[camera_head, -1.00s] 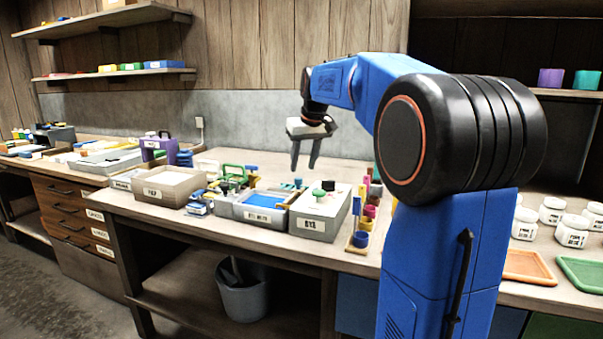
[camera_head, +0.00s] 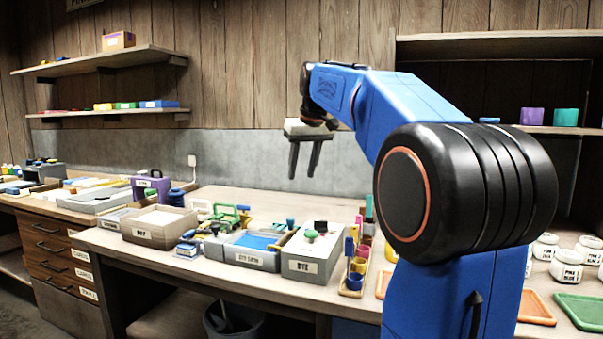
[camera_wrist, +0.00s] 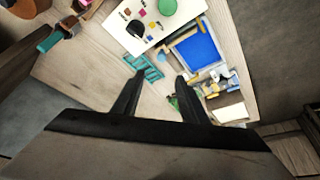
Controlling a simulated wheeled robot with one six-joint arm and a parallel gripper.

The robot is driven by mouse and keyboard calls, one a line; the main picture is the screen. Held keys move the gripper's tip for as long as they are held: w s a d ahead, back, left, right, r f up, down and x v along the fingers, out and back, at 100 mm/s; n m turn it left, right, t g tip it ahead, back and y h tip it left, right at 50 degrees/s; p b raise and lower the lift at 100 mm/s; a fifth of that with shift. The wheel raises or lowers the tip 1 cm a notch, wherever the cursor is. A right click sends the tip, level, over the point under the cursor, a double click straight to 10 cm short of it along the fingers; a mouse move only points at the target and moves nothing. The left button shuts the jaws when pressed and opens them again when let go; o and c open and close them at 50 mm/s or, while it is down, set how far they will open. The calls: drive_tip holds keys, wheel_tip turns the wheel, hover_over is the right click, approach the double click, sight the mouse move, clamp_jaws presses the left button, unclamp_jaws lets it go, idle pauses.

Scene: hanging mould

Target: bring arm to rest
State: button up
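My gripper (camera_head: 303,174) hangs in the air above the back of the workbench (camera_head: 215,195), fingers pointing down. Its two grey fingers are apart with nothing between them in the head view. The wrist view also shows my gripper (camera_wrist: 152,75) with its dark fingers spread. A teal slatted item (camera_wrist: 145,68) shows past the fingertips there, lower down on the bench. My blue arm is bent, with its large black joint at the right of the head view.
Below the gripper are a grey labelled bin (camera_head: 312,268), a tray with a blue inside (camera_head: 252,254) and an open box (camera_head: 158,226). A rack of coloured items (camera_head: 357,268) stands to their right. White jars (camera_head: 567,266) and a green tray (camera_head: 583,311) lie farther right. Shelves (camera_head: 100,60) hang at upper left.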

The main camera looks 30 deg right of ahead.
idle(0.3)
drive_tip(key=s+a+f, duration=1.3)
drive_tip(key=s+f, duration=0.1)
drive_tip(key=s, duration=0.3)
drive_tip(key=s+a+f, duration=0.2)
drive_tip(key=s+f, duration=0.5)
drive_tip(key=f, duration=0.2)
drive_tip(key=s+a+f+n, duration=0.1)
drive_tip(key=s+a+f, duration=0.2)
drive_tip(key=s+f, duration=0.5)
wheel_tip(320, 180, down, 2)
drive_tip(key=shift+f+y, duration=0.15)
drive_tip(key=shift+y, duration=0.15)
drive_tip(key=shift+a, duration=0.1)
